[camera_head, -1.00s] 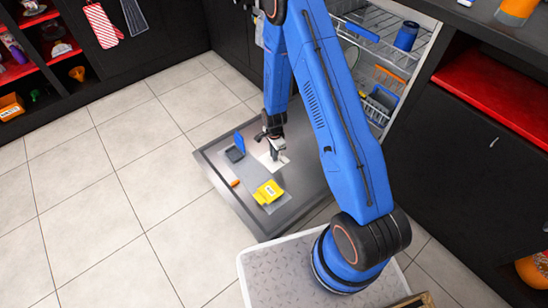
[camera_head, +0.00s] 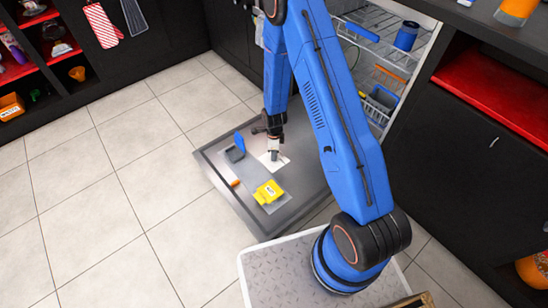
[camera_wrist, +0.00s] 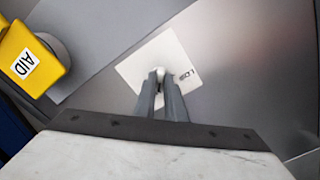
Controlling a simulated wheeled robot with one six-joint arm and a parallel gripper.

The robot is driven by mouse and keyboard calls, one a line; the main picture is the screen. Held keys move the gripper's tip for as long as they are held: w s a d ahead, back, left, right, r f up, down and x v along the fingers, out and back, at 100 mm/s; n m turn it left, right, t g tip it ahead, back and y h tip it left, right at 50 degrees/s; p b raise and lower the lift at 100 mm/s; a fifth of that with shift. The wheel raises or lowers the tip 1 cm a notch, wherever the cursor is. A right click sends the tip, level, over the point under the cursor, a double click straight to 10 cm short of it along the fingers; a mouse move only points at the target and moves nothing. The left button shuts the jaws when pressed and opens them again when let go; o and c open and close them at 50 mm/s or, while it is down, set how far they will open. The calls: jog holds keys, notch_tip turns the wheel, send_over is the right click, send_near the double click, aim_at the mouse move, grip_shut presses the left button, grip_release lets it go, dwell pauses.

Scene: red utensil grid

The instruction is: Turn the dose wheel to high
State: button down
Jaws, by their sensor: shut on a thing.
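The dose wheel shows as a small white knob (camera_wrist: 160,71) at the middle of a white square plate (camera_wrist: 185,48) in the wrist view. Dark lettering is printed on the plate to the right of the knob; I cannot read it surely. My gripper (camera_wrist: 161,80) points down at the plate, its fingers close together and shut on the knob. The fingers hide part of the knob. In the head view my gripper (camera_head: 274,158) stands over the white plate (camera_head: 266,162); the wheel itself is too small to make out there.
The plate lies on a grey metal tray (camera_head: 222,180) on the tiled floor. A yellow box marked AID (camera_head: 268,192), a blue item (camera_head: 239,144) and a small orange piece (camera_head: 235,183) are on the tray too. An open wire rack (camera_head: 385,75) stands behind my arm.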

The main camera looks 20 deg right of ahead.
jog(key=shift+m, duration=0.5)
jog(key=shift+m, duration=1.2)
jog(key=c, duration=1.7)
grip_release()
jog(key=shift+r, duration=0.1)
jog(key=shift+r, duration=3.4)
